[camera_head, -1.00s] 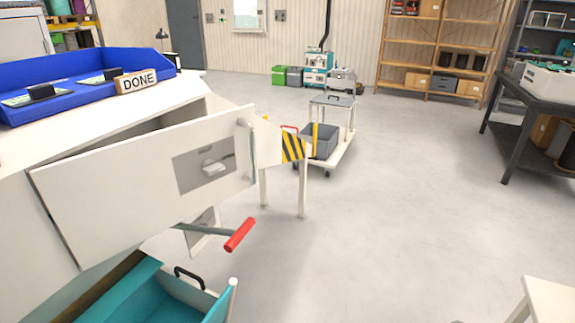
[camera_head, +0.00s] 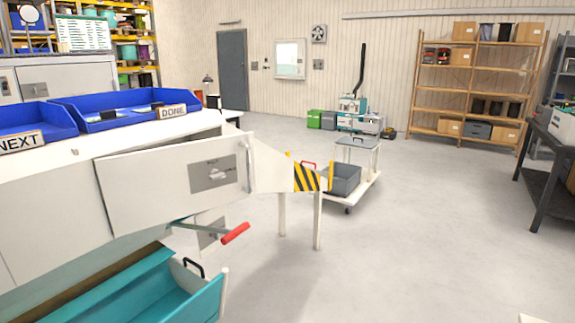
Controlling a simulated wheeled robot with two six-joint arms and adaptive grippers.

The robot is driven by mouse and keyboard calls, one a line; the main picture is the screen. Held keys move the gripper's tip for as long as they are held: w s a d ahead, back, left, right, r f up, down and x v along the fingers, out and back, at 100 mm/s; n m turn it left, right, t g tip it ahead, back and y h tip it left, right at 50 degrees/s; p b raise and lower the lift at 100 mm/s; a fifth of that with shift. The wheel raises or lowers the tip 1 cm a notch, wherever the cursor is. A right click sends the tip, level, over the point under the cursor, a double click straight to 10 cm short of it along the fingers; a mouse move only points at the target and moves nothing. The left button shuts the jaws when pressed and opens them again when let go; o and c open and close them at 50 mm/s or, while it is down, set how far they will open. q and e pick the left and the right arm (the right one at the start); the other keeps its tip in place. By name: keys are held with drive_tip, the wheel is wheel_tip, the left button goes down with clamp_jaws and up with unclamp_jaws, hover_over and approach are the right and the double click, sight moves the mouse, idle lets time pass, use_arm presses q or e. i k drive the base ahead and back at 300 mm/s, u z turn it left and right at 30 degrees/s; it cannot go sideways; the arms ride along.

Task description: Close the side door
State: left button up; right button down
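The side door (camera_head: 160,189) is a white panel on the side of the white machine cabinet (camera_head: 45,218). It stands partly open, with its right edge swung out and a dark gap showing above it. A grey plate with a latch handle (camera_head: 214,175) sits near its right end. A red-handled crank (camera_head: 235,233) sticks out below the door. Neither of my grippers shows in the view.
A teal open bin (camera_head: 165,300) stands low in front of the cabinet. Blue trays (camera_head: 118,112) with NEXT and DONE signs lie on top. A cart with a grey crate (camera_head: 343,180) stands beyond a striped black-and-yellow panel (camera_head: 306,177).

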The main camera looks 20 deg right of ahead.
sight(141, 190)
drive_tip(key=z, duration=0.45)
drive_tip(key=i, duration=0.7)
drive_tip(key=z, duration=0.3)
